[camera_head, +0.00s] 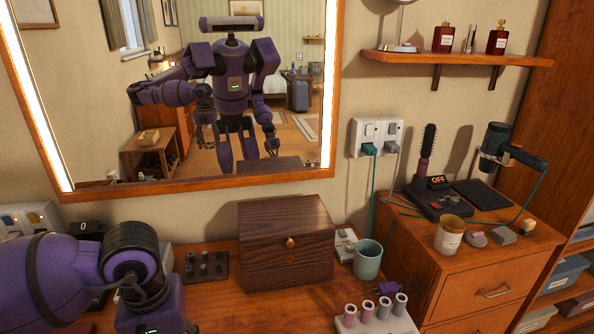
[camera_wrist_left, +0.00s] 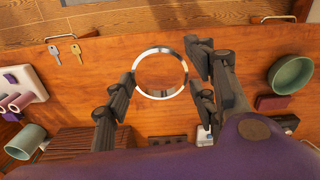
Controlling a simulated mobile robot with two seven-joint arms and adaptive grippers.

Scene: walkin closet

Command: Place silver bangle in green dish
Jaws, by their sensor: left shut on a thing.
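The silver bangle (camera_wrist_left: 137,82) is a round, shiny ring in the left wrist view. My left gripper (camera_wrist_left: 162,88) is shut on it, with a finger at either side of the ring. The wooden tabletop shows through its middle. The green dish (camera_wrist_left: 291,76) is a round, shallow bowl at the right of the left wrist view, apart from the gripper and bangle. In the head view my left arm fills the lower left corner; its fingers, the bangle and the dish do not show there.
A dark wooden box (camera_head: 288,242) stands at the back of the table, with a teal cup (camera_head: 368,262) and a rack of rolls (camera_head: 375,318) to its right. Two keys (camera_wrist_left: 54,54) lie near an edge. A dark red item (camera_wrist_left: 272,103) lies beside the dish.

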